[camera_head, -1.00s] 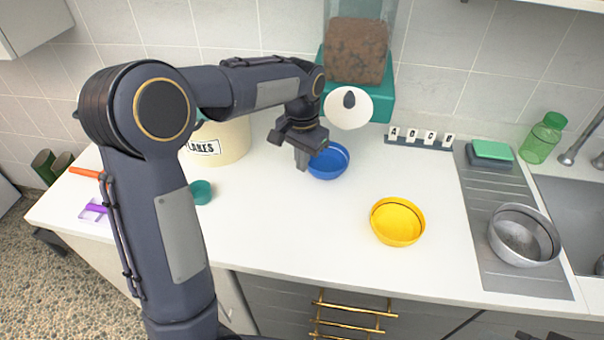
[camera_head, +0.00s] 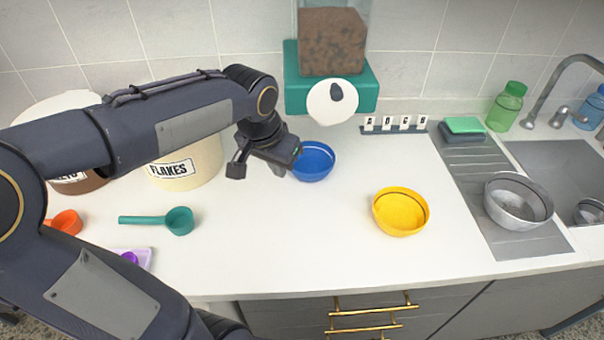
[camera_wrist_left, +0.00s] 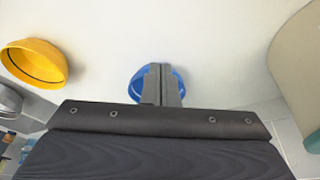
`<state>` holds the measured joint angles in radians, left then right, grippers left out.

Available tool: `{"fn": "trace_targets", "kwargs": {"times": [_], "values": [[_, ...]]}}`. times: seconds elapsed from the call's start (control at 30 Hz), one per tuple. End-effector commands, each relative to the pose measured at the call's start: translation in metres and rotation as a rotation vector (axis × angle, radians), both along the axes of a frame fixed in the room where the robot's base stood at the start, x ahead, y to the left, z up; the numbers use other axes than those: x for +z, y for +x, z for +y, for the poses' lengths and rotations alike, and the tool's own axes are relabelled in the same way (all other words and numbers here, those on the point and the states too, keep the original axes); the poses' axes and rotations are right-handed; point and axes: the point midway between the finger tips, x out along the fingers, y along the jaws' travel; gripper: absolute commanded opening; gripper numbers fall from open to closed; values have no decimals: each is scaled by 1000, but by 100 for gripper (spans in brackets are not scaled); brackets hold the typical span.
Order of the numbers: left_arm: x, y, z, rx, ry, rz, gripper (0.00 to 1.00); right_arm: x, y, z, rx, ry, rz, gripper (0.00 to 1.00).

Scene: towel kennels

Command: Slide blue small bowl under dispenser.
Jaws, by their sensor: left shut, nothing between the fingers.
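The blue small bowl (camera_head: 313,162) sits upright on the white counter, in front of the dispenser (camera_head: 370,92), which has a teal body, a clear hopper of brown food and a round white front piece. The bowl is below and slightly left of that white piece in the head view. My left gripper (camera_head: 279,170) is shut and empty, pointing down just left of the bowl; whether it touches the bowl is unclear. In the left wrist view, the shut fingers (camera_wrist_left: 161,82) partly cover the blue bowl (camera_wrist_left: 137,88). My right gripper is not in view.
A yellow bowl (camera_head: 400,211) stands front right on the counter. A steel bowl (camera_head: 518,201) stands on the drainboard by the sink. A teal scoop (camera_head: 179,221) and a FLAKES canister (camera_head: 200,160) are at left. Letter blocks (camera_head: 395,125) stand behind. The middle counter is clear.

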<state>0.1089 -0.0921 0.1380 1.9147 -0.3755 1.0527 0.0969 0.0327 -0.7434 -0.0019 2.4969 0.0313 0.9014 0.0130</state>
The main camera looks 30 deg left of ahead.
Motion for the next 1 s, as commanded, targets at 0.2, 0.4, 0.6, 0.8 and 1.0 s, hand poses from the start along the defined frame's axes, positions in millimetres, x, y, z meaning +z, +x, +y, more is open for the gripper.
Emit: {"fn": "trace_targets", "kwargs": {"times": [0.2,0.4,0.6,0.8,1.0], "values": [[-28,7,-1,-1,-2,5,0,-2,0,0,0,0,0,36],[-70,20,-1,-1,-1,6,0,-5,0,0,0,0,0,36],[-93,40,-2,-2,-2,1,0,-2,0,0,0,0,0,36],[-93,63,-2,-1,-1,0,0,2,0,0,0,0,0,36],[-93,69,-2,0,-1,0,0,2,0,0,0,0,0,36]]}}
